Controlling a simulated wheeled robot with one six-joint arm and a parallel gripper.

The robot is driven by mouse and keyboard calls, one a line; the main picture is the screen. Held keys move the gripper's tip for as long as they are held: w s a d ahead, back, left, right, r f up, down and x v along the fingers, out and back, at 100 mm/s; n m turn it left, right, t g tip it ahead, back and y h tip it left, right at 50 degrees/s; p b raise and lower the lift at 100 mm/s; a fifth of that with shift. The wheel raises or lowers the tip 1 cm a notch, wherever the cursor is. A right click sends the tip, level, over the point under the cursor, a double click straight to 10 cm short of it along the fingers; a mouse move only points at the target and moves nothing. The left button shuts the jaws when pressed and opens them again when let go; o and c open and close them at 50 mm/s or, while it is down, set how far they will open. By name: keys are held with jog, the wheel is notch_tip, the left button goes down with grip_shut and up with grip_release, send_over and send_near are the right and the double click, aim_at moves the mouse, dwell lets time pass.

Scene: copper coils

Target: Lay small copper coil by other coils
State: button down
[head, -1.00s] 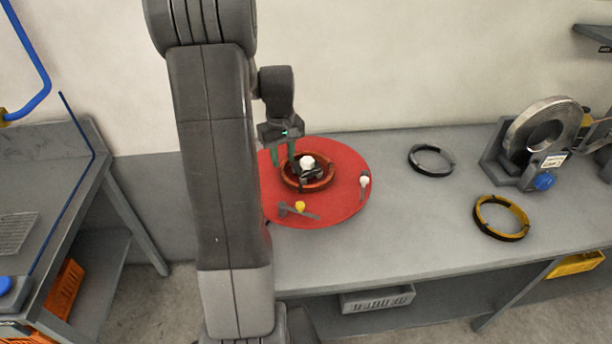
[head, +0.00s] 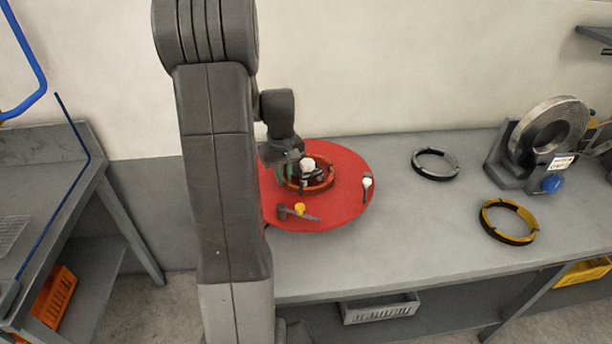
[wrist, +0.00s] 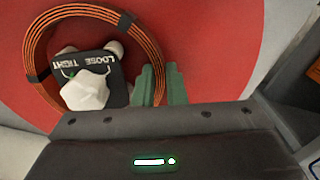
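The small copper coil (head: 318,188) lies on a red round disc (head: 345,205) on the bench. In the wrist view the coil (wrist: 38,45) shows copper windings and dark bands, around a dark hub labelled LOOSE and TIGHT with a white knob (wrist: 86,90). My gripper (head: 286,173) is down at the coil's left side in the head view. In the wrist view its two green fingers (wrist: 161,72) stand close together on either side of the coil's rim. Their contact with the rim is unclear.
A dark and silver coil (head: 435,176) and a yellow and black coil (head: 510,238) lie on the bench to the right. A yellow-knobbed tool (head: 299,209) and a white-knobbed one (head: 367,185) lie on the disc.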

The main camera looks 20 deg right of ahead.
jog(key=shift+r, duration=0.15)
dwell(0.4)
jog(key=shift+r+p, duration=2.55)
jog(key=shift+r, duration=0.85)
